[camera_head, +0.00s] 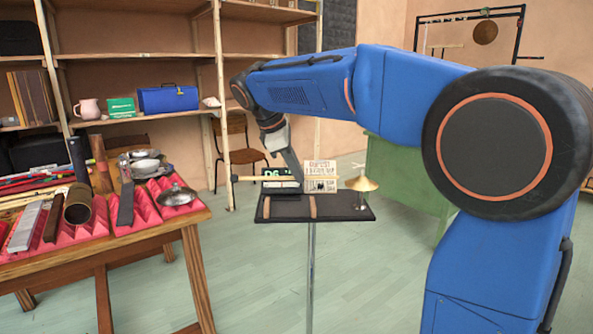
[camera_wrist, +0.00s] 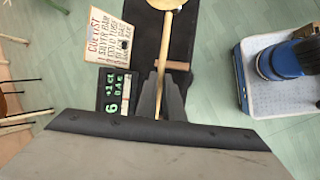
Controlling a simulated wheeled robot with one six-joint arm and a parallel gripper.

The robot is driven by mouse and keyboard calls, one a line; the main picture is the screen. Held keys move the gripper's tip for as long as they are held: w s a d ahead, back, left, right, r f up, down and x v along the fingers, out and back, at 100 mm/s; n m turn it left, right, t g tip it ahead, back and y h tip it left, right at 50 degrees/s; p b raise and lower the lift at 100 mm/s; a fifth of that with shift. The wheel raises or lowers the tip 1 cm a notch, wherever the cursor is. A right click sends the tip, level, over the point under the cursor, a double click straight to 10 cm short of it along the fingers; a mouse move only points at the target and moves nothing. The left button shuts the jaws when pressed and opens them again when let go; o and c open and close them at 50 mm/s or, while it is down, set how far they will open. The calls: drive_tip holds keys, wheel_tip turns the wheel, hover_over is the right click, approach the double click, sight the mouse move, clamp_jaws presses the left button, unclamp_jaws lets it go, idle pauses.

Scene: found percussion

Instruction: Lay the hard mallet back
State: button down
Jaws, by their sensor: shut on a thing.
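The mallet, a thin pale wooden stick (camera_head: 249,178), lies level above the small black tray (camera_head: 337,211). My gripper (camera_head: 300,180) is shut on it, with the stick crossing the jaws. In the wrist view the stick (camera_wrist: 163,52) runs up from between the dark fingers (camera_wrist: 160,82). Two wooden bars lie across the tray, a left bar (camera_head: 266,207) and a right bar (camera_head: 313,206), below the mallet with a gap showing in the head view.
A printed card (camera_head: 321,170) and a dark lettered display (camera_wrist: 113,91) sit along the tray's far side. A table (camera_head: 150,236) with pink foam and percussion pieces is at left.

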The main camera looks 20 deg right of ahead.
drive_tip(key=shift+f, duration=3.1)
drive_tip(key=shift+f, duration=0.3)
drive_tip(key=c, duration=1.8)
unclamp_jaws()
drive_tip(key=v, duration=1.7)
drive_tip(key=shift+s+a+r, duration=0.1)
drive_tip(key=shift+r, duration=0.1)
